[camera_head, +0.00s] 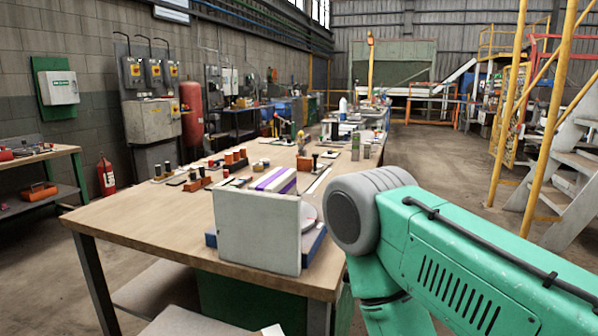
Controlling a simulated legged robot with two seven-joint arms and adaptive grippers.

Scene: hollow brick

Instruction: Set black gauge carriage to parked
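A workbench (140,222) stands ahead of me. Near its front right edge is a pale upright plate (257,232) on a blue base (314,246). A purple-and-white striped part (274,180) shows behind the plate's top edge. A round pale disc (308,217) sits at its right side, partly hidden by the plate. I cannot make out the black gauge carriage for certain; the plate may hide it. A small black upright piece (314,160) stands farther back on the bench. My green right arm crosses the lower right, with its gripper out of frame. My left gripper is also out of frame.
Orange and black cylinders in holders (236,160) and several small parts crowd the middle of the bench. Its front left top is bare. A side bench (40,155) and a red extinguisher (106,177) stand left. Yellow-railed stairs (560,165) stand right, across open floor.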

